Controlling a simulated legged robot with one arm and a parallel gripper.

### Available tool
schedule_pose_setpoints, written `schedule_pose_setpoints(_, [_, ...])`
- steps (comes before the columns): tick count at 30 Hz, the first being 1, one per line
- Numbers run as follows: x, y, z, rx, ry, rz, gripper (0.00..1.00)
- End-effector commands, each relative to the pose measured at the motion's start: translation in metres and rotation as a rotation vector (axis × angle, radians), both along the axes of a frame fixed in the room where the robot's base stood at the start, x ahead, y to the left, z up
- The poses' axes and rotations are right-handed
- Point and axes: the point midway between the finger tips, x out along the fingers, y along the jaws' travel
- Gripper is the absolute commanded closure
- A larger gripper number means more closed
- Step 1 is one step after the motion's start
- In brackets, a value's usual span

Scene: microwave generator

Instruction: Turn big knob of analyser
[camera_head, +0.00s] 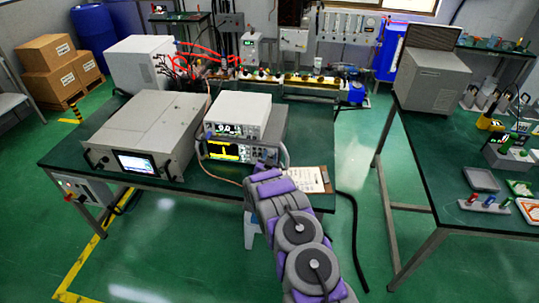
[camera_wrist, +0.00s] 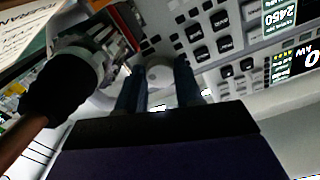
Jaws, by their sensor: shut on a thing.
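The analyser (camera_head: 225,151) is the lower unit of a two-unit stack on the green table, with a lit yellow screen. In the wrist view its front panel fills the upper right, with dark buttons (camera_wrist: 222,19) and lit number displays (camera_wrist: 283,62). The big knob (camera_wrist: 158,73) is pale and round. My gripper (camera_wrist: 158,84) has one dark finger on each side of the knob and is shut on it. In the head view my gripper (camera_head: 262,172) is at the analyser's right front, and my arm hides the knob there.
A black cable plug (camera_wrist: 75,72) sits at the panel left of my fingers in the wrist view. A clipboard (camera_head: 312,180) lies right of the analyser. A grey box unit (camera_head: 150,130) with a screen stands to its left. Another instrument (camera_head: 238,112) sits on top.

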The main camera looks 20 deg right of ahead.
Motion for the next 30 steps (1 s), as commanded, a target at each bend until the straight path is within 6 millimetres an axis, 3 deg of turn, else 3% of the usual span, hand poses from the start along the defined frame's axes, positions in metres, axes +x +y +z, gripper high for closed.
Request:
schedule_pose_setpoints(15, [0.0, -0.0006, 0.0031, 0.305, -0.21, -0.002, 0.95])
schedule_pose_setpoints(30, [-0.0003, -0.0012, 0.0015, 0.378, -0.259, -0.004, 0.95])
